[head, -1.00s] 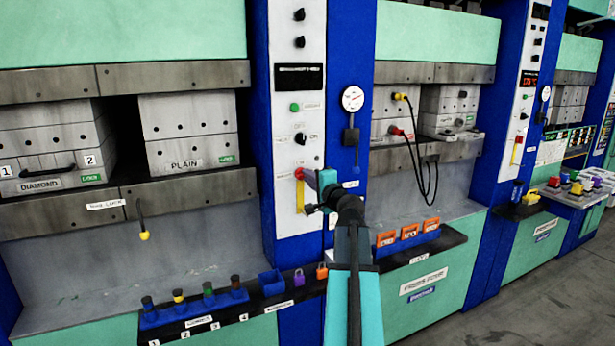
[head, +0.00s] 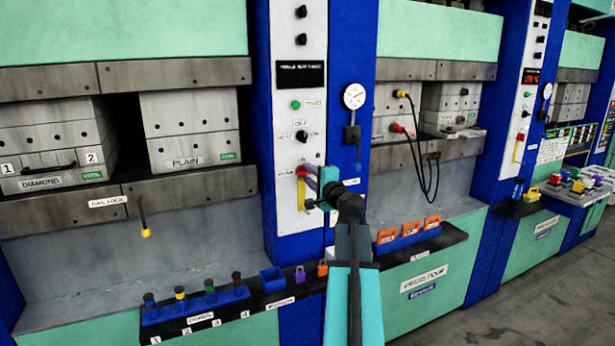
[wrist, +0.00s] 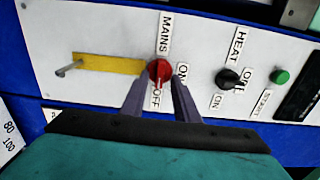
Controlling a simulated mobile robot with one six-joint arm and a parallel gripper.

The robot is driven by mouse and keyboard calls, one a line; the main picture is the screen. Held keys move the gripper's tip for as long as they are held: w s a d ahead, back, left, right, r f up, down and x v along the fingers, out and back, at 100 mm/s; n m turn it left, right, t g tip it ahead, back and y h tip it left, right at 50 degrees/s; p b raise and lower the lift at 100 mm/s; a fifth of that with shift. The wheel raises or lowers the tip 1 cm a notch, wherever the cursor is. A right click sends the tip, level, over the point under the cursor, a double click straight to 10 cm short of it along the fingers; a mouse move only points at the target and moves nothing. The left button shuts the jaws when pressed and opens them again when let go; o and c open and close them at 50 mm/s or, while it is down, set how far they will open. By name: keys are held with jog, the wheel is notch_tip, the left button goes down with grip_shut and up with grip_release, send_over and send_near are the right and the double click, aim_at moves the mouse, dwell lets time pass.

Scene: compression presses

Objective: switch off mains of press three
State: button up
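The red mains knob (wrist: 160,71) is on a white control panel, between labels reading MAINS, ON and OFF. The same red knob (head: 302,170) shows in the head view, low on the panel of the centre blue column. My gripper (wrist: 161,77) has one purple finger on each side of the knob, with the tips close to its edges. The fingers look apart, and I cannot make out firm contact. In the head view my gripper (head: 309,180) reaches the panel and partly covers the knob area. The knob's pointer direction is unclear.
A yellow strip (wrist: 108,63) and metal pin (wrist: 68,70) lie beside the knob. The black heat knob (wrist: 228,78) and green button (wrist: 281,76) are on the other side. A gauge (head: 354,96) hangs right of the panel. A ledge below carries padlocks (head: 322,268) and a blue bin (head: 272,279).

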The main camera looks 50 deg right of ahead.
jog(key=shift+s, duration=0.1)
jog(key=shift+s+a, duration=0.2)
jog(key=shift+s, duration=0.2)
jog(key=b+v, duration=0.5)
jog(key=v, duration=0.7)
jog(key=shift+s+b, duration=0.35)
jog(key=shift+b, duration=0.05)
jog(key=shift+a+f, duration=0.1)
jog(key=shift+a, duration=0.05)
dwell(0.3)
